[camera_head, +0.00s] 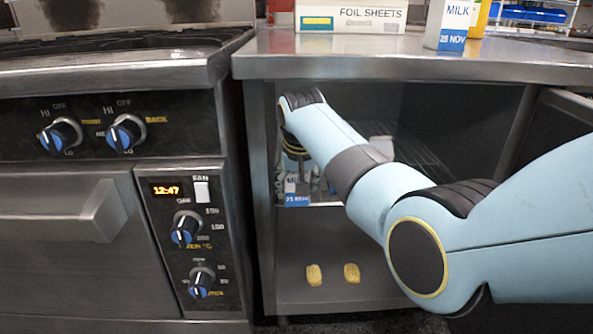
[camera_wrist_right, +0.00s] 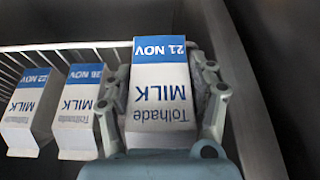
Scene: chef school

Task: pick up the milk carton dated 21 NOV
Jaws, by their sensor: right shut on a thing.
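The milk carton dated 21 NOV (camera_wrist_right: 160,92) is white with a blue band and fills the middle of the right wrist view. My right gripper (camera_wrist_right: 163,84) is shut on it, with a finger along each side. In the head view my right arm reaches into the open cabinet, and the carton (camera_head: 297,192) shows below the gripper (camera_head: 297,168), partly covered. In the wrist view it stands at the wire rack. My left gripper is not in view.
The cabinet's side wall is close on the right. Above are the steel counter (camera_head: 400,62) and another milk carton (camera_head: 447,25).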

